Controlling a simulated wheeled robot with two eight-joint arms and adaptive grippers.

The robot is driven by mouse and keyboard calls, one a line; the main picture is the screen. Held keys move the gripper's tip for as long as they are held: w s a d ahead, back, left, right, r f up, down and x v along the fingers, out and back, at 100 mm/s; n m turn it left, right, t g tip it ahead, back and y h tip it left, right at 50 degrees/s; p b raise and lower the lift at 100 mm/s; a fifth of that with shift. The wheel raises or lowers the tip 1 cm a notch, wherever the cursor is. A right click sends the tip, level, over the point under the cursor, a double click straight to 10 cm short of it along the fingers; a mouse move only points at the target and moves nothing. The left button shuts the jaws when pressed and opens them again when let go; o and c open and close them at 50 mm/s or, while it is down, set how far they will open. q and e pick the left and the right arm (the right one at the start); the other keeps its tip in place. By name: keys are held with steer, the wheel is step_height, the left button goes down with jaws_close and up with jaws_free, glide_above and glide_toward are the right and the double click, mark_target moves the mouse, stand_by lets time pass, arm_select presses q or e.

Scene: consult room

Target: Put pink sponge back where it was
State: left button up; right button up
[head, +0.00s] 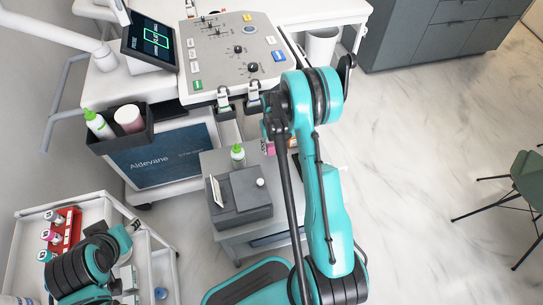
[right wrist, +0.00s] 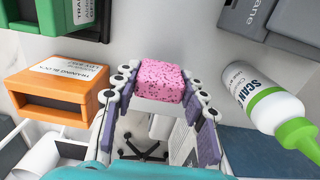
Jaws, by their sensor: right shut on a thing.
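The pink speckled sponge (right wrist: 160,82) is between the fingertips of my right gripper (right wrist: 165,92) in the right wrist view. The gripper is shut on it, with the fingers on its left and right sides. In the head view my right arm reaches up to the ultrasound machine's front, and the gripper is mostly hidden behind the arm. A small pink patch (head: 269,149) shows beside the arm there; I cannot tell if it is the sponge.
In the right wrist view, an orange block (right wrist: 58,92) is at left and a gel bottle (right wrist: 265,105) at right.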

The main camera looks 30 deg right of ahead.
mark_target(271, 154)
steer(key=shift+a+f, duration=0.2)
steer(key=shift+a, duration=0.05)
step_height(271, 154, down, 4)
steer(key=shift+w+f+b, duration=0.1)
steer(key=shift+b, duration=1.05)
steer(key=shift+r, duration=0.2)
steer(key=shift+f, duration=0.15)
steer(key=o, duration=0.9)
